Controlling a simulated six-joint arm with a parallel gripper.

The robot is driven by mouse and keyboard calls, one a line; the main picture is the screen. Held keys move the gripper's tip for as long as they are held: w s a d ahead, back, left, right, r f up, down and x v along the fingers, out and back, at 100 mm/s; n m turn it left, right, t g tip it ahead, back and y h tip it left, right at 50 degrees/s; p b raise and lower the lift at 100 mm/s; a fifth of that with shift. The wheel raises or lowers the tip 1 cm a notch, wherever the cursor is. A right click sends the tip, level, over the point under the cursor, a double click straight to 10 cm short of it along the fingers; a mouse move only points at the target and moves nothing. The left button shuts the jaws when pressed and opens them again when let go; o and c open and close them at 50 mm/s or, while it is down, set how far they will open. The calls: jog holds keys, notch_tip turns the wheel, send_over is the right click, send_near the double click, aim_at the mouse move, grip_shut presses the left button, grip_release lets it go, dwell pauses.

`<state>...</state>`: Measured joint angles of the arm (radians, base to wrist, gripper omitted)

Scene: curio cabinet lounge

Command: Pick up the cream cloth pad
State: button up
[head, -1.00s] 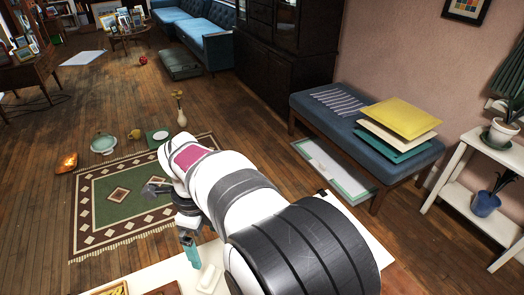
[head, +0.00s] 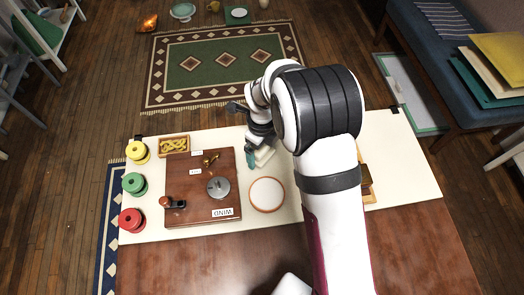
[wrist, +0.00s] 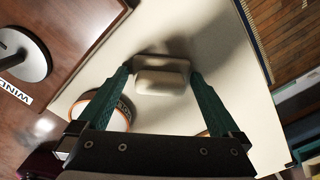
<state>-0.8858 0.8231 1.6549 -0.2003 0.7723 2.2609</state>
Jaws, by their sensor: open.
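The cream cloth pad (wrist: 160,82) is a small rounded block on the cream tabletop, with a beige strip along its far side. In the head view the pad (head: 264,155) is partly covered by my arm, just right of my gripper. My gripper (wrist: 161,71) is open, with one green finger on each side of the pad in the wrist view. In the head view my gripper (head: 252,156) points down at the table. I cannot tell whether the fingers touch the pad or how far above the table they are.
A round white dish with an orange rim (head: 267,207) is close in front. Red, green and yellow spools (head: 133,185) stand at the left edge. A wooden tray (head: 367,185) is right.

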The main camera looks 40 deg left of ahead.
aim_at(262, 148)
jog(key=c, duration=1.2)
jog(key=shift+r, duration=0.5)
notch_tip(262, 148, up, 3)
jog(key=shift+f, duration=0.1)
jog(key=w+d+r, duration=0.1)
jog(key=d+r, duration=0.1)
jog(key=d, duration=0.1)
jog(key=w+d+r, duration=0.1)
jog(key=d+r, duration=0.1)
jog(key=d, duration=0.2)
jog(key=w+d+r, duration=0.2)
jog(key=d+r, duration=0.1)
jog(key=d, duration=0.1)
jog(key=shift+r, duration=0.1)
jog(key=o, duration=0.9)
jog(key=c, duration=0.6)
